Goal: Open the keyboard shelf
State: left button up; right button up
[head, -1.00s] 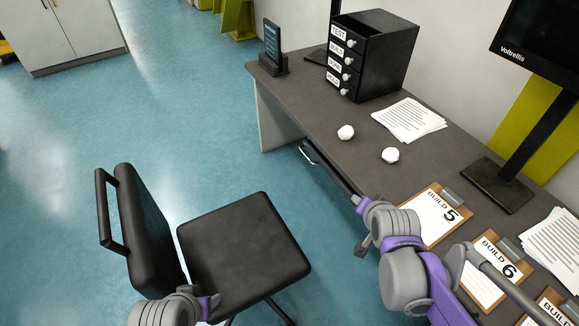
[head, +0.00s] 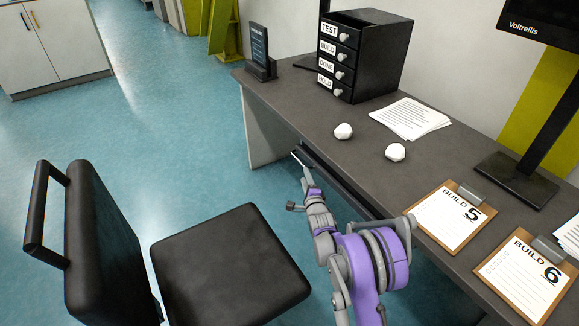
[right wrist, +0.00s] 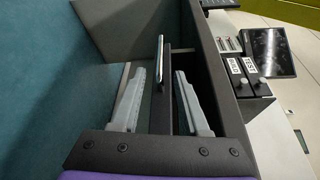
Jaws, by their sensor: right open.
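The keyboard shelf (head: 345,189) is a dark panel under the front edge of the grey desk. Its front also shows edge-on in the right wrist view (right wrist: 167,105), with a silver bar handle (right wrist: 160,62) near its far end. My right gripper (head: 298,188) is beside the shelf's front near the handle end. In the right wrist view its two grey fingers (right wrist: 158,98) are apart, with the shelf front between them in the picture. The handle lies beyond the fingertips, and I see no clear contact. My left gripper is not in view.
A black office chair (head: 230,265) stands left of my right arm. On the desk (head: 345,150) are a drawer box (head: 372,62), two white lumps (head: 343,131), papers (head: 411,118) and clipboards (head: 456,215). Blue floor is free left of the desk.

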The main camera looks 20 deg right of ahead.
aim_at(300, 161)
jog(key=b+x, duration=0.2)
jog(key=x, duration=0.8)
jog(key=shift+w+r, duration=0.1)
jog(key=shift+w, duration=0.1)
jog(key=shift+c, duration=0.2)
grip_shut()
dwell(0.9)
